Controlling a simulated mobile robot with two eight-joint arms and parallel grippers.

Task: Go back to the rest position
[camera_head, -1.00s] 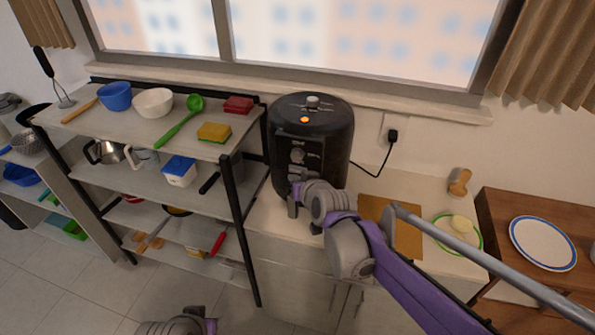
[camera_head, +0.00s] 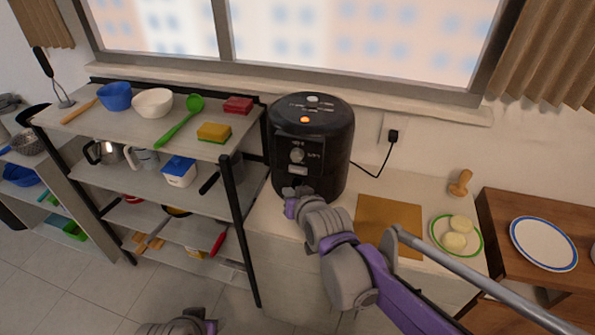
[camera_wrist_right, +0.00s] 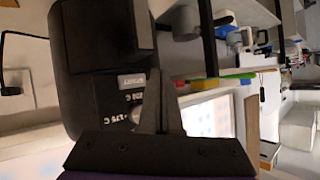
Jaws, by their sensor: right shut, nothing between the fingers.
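My right gripper (camera_head: 290,194) is shut and empty. It is at the lower front of the black air fryer (camera_head: 312,150), near the counter's front edge; whether it touches the fryer I cannot tell. In the right wrist view, the dark fingers (camera_wrist_right: 162,100) show close together in front of the fryer's panel (camera_wrist_right: 115,105). My right arm reaches in from the lower right over the counter. A grey and purple part of my left arm shows at the bottom edge of the head view; its gripper fingers do not show.
A shelf rack (camera_head: 150,125) with bowls, sponges and utensils stands left of the fryer. On the counter are a brown board (camera_head: 388,222), a green-rimmed plate (camera_head: 437,242) with pale round pieces, and a wooden item (camera_head: 460,183). A blue-rimmed plate (camera_head: 543,243) lies on the wooden table at right.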

